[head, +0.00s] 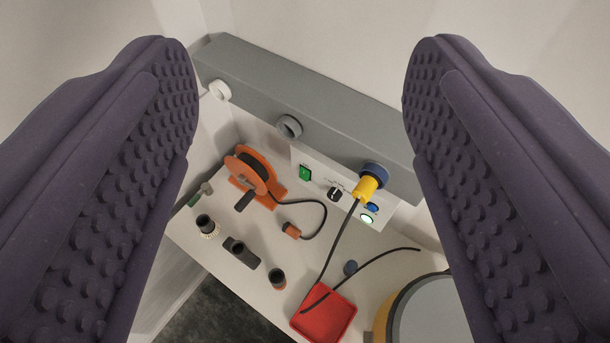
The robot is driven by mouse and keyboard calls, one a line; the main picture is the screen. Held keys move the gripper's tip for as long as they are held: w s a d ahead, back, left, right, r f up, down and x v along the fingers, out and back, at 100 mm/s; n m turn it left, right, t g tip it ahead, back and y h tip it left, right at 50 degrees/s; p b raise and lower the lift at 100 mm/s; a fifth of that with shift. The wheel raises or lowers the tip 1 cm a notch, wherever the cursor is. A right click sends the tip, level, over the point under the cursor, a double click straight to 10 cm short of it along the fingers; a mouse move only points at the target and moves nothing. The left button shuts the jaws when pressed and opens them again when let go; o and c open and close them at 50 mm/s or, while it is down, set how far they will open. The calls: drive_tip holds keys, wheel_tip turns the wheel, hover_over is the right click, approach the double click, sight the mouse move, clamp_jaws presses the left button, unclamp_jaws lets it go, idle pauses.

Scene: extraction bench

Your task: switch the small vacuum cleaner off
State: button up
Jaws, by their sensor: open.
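My gripper (300,75) is open and empty, its two purple studded fingers wide apart at the left and right of the head view. Beyond them, a white control panel (320,178) stands at the back of the bench. It carries a green switch (305,173), a black knob (334,194), a blue button (372,207) and a pale lit button (366,219). A yellow plug (366,189) sits in a blue socket (374,171), with a black cable hanging down. A round yellow-and-grey body (425,305), perhaps the vacuum cleaner, is partly cut off at lower right; no switch shows on it.
A grey duct (300,105) with round ports runs above the panel. An orange cable reel (255,175), several dark fittings (241,252) and a red tray (323,313) lie on the white bench (200,260). The cable crosses in front of the panel. Space between my fingers is free.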

idle(0.3)
clamp_jaws()
idle(1.6)
